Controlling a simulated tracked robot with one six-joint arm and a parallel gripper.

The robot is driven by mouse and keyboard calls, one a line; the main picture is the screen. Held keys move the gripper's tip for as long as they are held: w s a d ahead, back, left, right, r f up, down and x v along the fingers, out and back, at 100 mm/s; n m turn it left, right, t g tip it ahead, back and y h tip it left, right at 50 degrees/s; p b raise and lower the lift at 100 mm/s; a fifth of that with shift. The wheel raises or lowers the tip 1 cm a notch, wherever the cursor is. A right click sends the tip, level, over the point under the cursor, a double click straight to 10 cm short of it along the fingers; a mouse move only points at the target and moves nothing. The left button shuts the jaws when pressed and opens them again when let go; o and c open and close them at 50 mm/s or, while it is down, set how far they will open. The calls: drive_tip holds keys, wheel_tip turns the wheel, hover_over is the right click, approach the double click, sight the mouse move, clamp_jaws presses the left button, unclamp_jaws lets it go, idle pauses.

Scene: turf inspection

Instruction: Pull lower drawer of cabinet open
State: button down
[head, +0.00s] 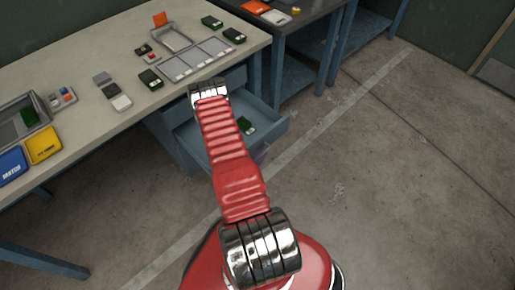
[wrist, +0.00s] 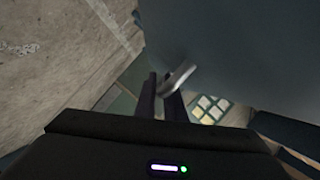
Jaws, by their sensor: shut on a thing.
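The blue-grey cabinet (head: 172,142) stands under the pale workbench in the head view. Its lower drawer (head: 272,126) is pulled out, with a small green item (head: 246,126) inside. A drawer front above it (head: 236,76) sits further back. My red arm crosses in front of the drawer and hides part of it; my gripper is mostly hidden there. In the wrist view my gripper (wrist: 168,98) has its dark fingers shut on a pale metal handle (wrist: 180,76). The handle stands against a large blue-grey surface (wrist: 225,45), which looks like the drawer front.
The workbench (head: 85,75) carries a divided tray (head: 197,62), small devices, and yellow (head: 43,143) and blue boxes at left. A second, dark-topped bench (head: 290,18) stands behind. The concrete floor (head: 400,170) to the right is clear.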

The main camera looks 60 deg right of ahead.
drive_tip(key=shift+s+a+f, duration=0.1)
drive_tip(key=shift+s+a, duration=0.05)
drive_tip(key=shift+s, duration=0.3)
drive_tip(key=shift+s+a+f, duration=0.1)
drive_tip(key=shift+s+a, duration=0.05)
drive_tip(key=shift+s, duration=0.3)
drive_tip(key=c, duration=2.2)
unclamp_jaws()
drive_tip(key=shift+o, duration=0.4)
drive_tip(key=shift+r, duration=0.1)
drive_tip(key=shift+w, duration=0.1)
drive_tip(key=v, duration=1.3)
drive_tip(key=shift+a, duration=0.35)
